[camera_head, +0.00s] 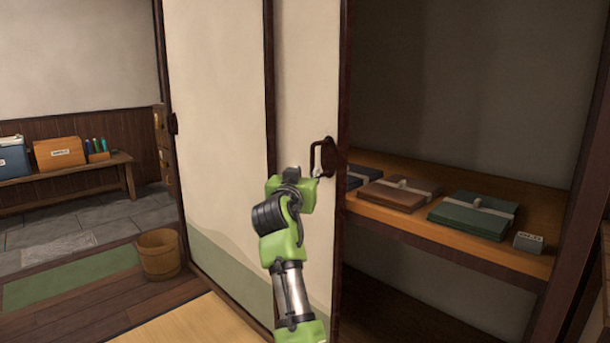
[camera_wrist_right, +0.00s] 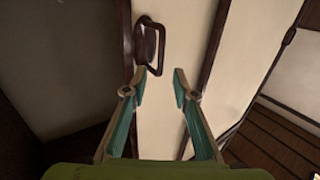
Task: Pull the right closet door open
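The right closet door (camera_head: 308,95) is a pale panel with dark edges. It stands slid to the left, overlapping the other pale door panel (camera_head: 218,110), and the closet on its right is open. Its dark handle (camera_head: 327,157) is a squared loop on a dark plate near the door's right edge. My right gripper (camera_head: 317,175) is at the handle's lower left. In the right wrist view, my right gripper (camera_wrist_right: 158,76) is open, with the handle (camera_wrist_right: 155,45) just beyond its fingertips and nothing held between them. My left gripper is not in view.
Inside the closet, a wooden shelf (camera_head: 390,222) holds a green folder (camera_head: 470,216), a brown folder (camera_head: 396,196) and a small grey block (camera_head: 528,242). A wooden bucket (camera_head: 158,254) stands left of the doors. A bench (camera_head: 95,175) with boxes is farther left.

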